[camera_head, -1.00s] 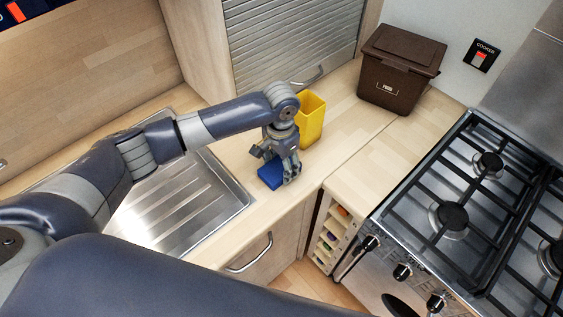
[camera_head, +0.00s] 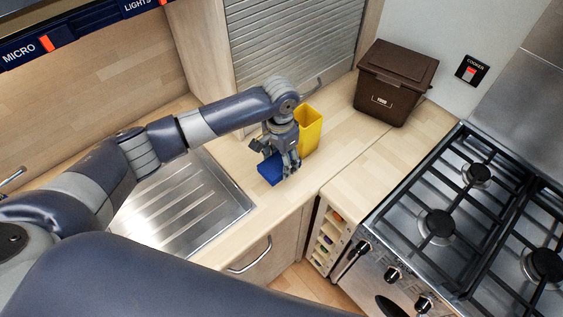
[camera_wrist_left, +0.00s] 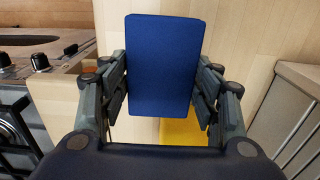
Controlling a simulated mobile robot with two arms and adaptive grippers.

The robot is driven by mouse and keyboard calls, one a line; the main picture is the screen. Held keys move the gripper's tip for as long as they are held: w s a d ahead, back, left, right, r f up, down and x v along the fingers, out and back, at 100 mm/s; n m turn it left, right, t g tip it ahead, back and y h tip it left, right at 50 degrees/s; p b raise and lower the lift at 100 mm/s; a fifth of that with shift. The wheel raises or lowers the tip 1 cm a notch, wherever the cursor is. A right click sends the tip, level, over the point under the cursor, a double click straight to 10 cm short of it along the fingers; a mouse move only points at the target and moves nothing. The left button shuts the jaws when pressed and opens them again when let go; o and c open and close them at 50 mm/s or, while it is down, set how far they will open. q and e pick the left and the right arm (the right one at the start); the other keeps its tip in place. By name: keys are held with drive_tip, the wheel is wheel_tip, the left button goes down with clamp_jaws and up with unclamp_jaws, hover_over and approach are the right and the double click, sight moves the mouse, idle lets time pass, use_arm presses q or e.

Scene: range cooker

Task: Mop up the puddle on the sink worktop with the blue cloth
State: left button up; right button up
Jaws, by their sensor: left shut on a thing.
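The blue cloth (camera_head: 270,169) is a flat, folded block at the fingertips of my left gripper (camera_head: 280,160), over the worktop right of the sink. In the left wrist view the blue cloth (camera_wrist_left: 162,65) is between the two fingers of the left gripper (camera_wrist_left: 163,95), which is shut on it. I cannot tell whether the cloth touches the worktop (camera_head: 235,160). No puddle can be made out; the gripper and cloth cover part of the worktop. My right gripper is not in view.
A yellow container (camera_head: 309,130) stands just behind the left gripper. A brown food bin (camera_head: 392,88) stands at the back corner. The steel sink drainer (camera_head: 180,205) lies to the left, the hob (camera_head: 455,215) to the right. Worktop in front of the bin is clear.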

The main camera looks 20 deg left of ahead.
use_arm(q)
drive_tip(key=shift+r, duration=0.65)
drive_tip(key=shift+s+r, duration=0.1)
drive_tip(key=shift+r, duration=0.05)
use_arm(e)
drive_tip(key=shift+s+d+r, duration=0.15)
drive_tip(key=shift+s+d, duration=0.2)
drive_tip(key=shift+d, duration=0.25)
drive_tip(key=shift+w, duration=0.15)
use_arm(q)
drive_tip(key=s+b, duration=0.1)
drive_tip(key=b, duration=0.1)
drive_tip(key=s+r+n+b, duration=0.1)
drive_tip(key=b, duration=0.1)
drive_tip(key=s+n+b, duration=0.1)
drive_tip(key=b, duration=0.1)
drive_tip(key=shift+a+r+b, duration=0.15)
drive_tip(key=shift+a+b, duration=0.15)
drive_tip(key=shift+a, duration=0.05)
drive_tip(key=s+a+n+b, duration=0.3)
drive_tip(key=s+b, duration=0.4)
drive_tip(key=s, duration=0.6)
drive_tip(key=shift+r+n+b, duration=0.35)
drive_tip(key=shift+n, duration=0.35)
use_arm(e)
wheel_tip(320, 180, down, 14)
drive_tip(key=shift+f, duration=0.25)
